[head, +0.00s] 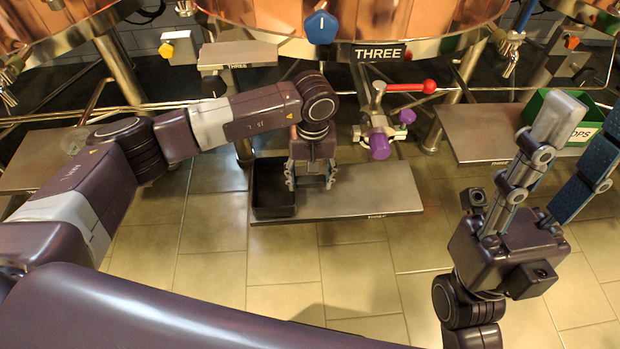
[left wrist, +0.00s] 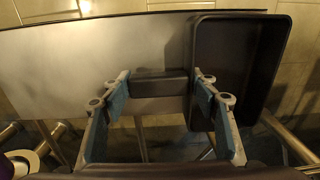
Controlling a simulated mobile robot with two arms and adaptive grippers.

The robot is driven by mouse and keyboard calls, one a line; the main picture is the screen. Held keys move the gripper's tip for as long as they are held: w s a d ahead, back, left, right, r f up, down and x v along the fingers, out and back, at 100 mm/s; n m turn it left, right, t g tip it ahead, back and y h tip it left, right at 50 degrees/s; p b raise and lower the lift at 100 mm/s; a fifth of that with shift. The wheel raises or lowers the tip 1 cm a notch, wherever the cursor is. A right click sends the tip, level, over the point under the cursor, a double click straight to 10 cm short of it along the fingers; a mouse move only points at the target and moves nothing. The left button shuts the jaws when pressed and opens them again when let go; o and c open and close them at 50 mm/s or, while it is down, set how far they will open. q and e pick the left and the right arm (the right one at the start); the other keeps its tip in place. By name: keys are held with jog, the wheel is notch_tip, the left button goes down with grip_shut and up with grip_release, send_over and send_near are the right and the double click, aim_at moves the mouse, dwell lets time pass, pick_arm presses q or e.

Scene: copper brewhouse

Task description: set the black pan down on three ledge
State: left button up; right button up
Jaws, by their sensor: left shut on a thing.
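The black pan (head: 272,190) is a deep rectangular tray at the left end of the low grey ledge (head: 375,190) under the THREE sign (head: 380,53). My left gripper (head: 312,180) points down at the pan's right side. In the left wrist view the pan (left wrist: 240,65) is at the right, empty, and it overhangs the ledge's edge (left wrist: 90,60). A dark block, seemingly the pan's handle (left wrist: 161,83), lies between my left fingers. I cannot tell whether the pan's bottom touches the ledge. My right gripper (head: 580,135) is open and empty, away at the right.
Copper vessels (head: 350,15) stand behind. A valve with a red lever (head: 410,87) and purple knob (head: 380,145) rises behind the ledge. A green crate (head: 570,105) stands on another ledge (head: 480,140) at right. The ledge's right half is bare.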

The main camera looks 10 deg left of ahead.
pick_arm(q)
jog(key=shift+f, duration=0.2)
jog(key=o, duration=1.7)
notch_tip(320, 180, up, 12)
jog(key=shift+d+r, duration=0.1)
jog(key=shift+d, duration=0.05)
